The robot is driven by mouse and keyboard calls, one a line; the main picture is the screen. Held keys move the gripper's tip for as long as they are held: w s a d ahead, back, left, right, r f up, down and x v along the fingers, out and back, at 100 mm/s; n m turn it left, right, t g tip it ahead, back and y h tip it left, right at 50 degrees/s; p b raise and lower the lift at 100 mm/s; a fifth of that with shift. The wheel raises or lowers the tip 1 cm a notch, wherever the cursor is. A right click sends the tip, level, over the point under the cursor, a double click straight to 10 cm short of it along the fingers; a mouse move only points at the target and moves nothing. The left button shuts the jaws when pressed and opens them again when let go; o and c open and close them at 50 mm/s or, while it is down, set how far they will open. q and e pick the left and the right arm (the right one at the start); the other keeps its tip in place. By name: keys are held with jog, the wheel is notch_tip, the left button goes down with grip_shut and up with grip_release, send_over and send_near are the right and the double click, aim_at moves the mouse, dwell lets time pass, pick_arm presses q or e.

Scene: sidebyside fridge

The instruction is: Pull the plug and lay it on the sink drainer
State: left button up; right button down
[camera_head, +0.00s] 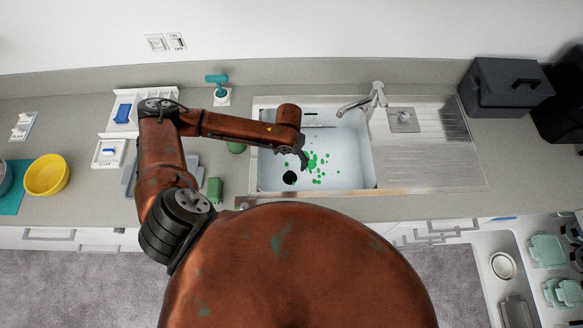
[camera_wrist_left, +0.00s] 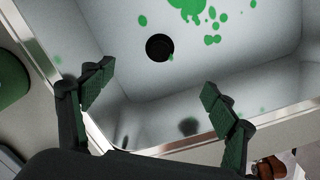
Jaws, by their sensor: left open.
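The sink basin (camera_head: 350,150) is white and holds scattered green spots. A dark round spot, the plug or its drain hole (camera_head: 290,177), lies near the basin's front left; I cannot tell which it is. It also shows in the left wrist view (camera_wrist_left: 160,47), beyond the fingertips. The ribbed steel drainer (camera_head: 440,155) is to the right of the basin. My left gripper (camera_head: 303,157) hangs over the left part of the basin. In the left wrist view its green-padded fingers (camera_wrist_left: 160,93) are wide apart with nothing between them. My right gripper is not in view.
A tap (camera_head: 367,99) stands behind the basin. A small grey square piece (camera_head: 403,119) is at the drainer's back left. A dark box (camera_head: 505,87) stands beyond the drainer. A green block (camera_head: 214,190) and a yellow bowl (camera_head: 46,174) are to the left. The drainer's middle is clear.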

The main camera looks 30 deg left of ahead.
pick_arm(q)
notch_tip(320, 180, down, 3)
jog(key=b, duration=0.7)
send_over(290, 174)
notch_tip(290, 174, down, 6)
jog(key=shift+r, duration=0.15)
jog(key=shift+f+b, duration=0.4)
jog(key=shift+f, duration=3.5)
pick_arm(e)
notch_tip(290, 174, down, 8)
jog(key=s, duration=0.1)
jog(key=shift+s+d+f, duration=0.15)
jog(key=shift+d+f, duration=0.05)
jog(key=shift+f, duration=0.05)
pick_arm(q)
jog(key=shift+c, duration=0.5)
jog(key=c, duration=1.3)
jog(key=shift+r, duration=0.1)
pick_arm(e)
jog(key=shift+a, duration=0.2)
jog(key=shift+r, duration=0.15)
